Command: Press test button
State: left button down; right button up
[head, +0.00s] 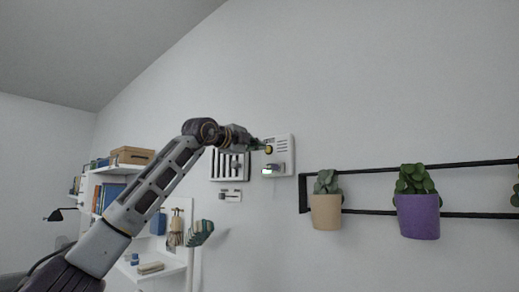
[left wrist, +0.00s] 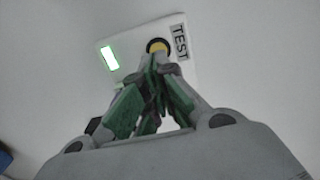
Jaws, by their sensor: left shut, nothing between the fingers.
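A white wall box (head: 284,143) hangs on the wall in the head view. It bears a round yellow button with a dark ring (head: 268,149). In the left wrist view the box (left wrist: 183,32) shows the word TEST (left wrist: 180,42) beside the yellow button (left wrist: 157,46) and a lit green-white panel (left wrist: 109,58). My left gripper (head: 259,145) is shut and empty, its fingertips (left wrist: 156,62) right at the lower edge of the button. I cannot tell whether they touch it. My right gripper is not in view.
A dark slotted wall panel (head: 229,166) hangs left of the box, partly behind my arm. A black wall rack (head: 460,165) holds a beige pot (head: 326,212) and a purple pot (head: 418,217) to the right. White shelves (head: 135,168) stand at left.

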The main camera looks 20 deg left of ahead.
pick_arm(q)
jog(key=b+v, duration=0.2)
jog(key=v, duration=0.6)
jog(key=shift+s+d+b, duration=0.15)
jog(key=shift+s+b, duration=0.1)
jog(key=shift+b, duration=0.15)
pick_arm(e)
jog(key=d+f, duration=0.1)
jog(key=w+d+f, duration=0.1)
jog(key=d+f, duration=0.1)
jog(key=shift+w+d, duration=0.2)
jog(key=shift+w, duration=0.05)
pick_arm(q)
jog(key=shift+r, duration=0.15)
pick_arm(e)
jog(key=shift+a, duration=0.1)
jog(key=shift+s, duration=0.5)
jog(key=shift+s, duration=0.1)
